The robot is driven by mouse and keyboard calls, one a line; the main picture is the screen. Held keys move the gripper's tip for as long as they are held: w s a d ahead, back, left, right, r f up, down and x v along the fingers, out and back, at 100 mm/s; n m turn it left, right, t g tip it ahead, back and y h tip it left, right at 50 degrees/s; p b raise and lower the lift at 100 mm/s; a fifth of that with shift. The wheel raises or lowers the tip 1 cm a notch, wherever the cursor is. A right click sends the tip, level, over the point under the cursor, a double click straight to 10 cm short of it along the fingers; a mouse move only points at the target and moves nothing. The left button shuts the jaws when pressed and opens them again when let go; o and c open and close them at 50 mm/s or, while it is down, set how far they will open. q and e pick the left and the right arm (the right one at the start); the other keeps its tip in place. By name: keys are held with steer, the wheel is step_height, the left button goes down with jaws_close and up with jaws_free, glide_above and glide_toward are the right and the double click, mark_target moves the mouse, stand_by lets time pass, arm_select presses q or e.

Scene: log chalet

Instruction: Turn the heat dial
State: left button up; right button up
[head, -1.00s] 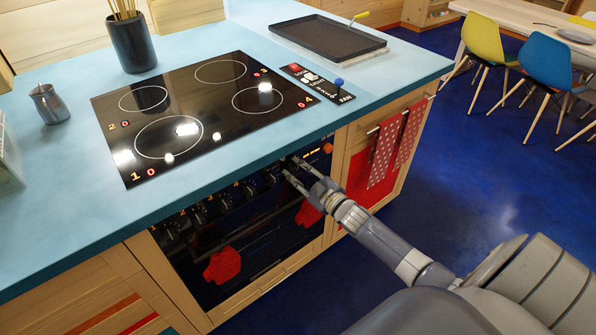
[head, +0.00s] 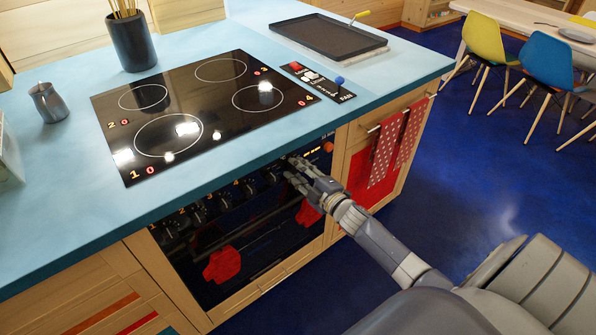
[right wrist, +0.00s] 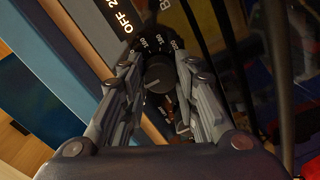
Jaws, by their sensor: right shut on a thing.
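The heat dial is a dark round knob (right wrist: 159,74) with a pale pointer line, seen in the right wrist view on a black panel with white numbers around it. My right gripper (right wrist: 158,85) has its two fingers on either side of this knob and is shut on it. In the head view my right gripper (head: 290,169) is at the right part of the oven's knob row, and its fingers hide the knob there. Several other black knobs (head: 200,213) run along the panel to the left. My left gripper is not in view.
A black cooktop (head: 190,100) with red digits lies in the blue counter (head: 60,200) above the oven. The oven door (head: 240,245) with red mitts is below the knobs. Red dotted towels (head: 384,150) hang to the right. Open blue floor lies to the right.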

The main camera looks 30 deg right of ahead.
stand_by(0.3)
steer(key=o, duration=1.1)
steer(key=shift+c, duration=0.2)
steer(key=shift+s, duration=0.15)
steer(key=s, duration=1.1)
steer(key=shift+s+d+r, duration=0.25)
steer(key=shift+s+d, duration=0.1)
steer(key=shift+d, duration=0.1)
steer(key=shift+f, duration=0.15)
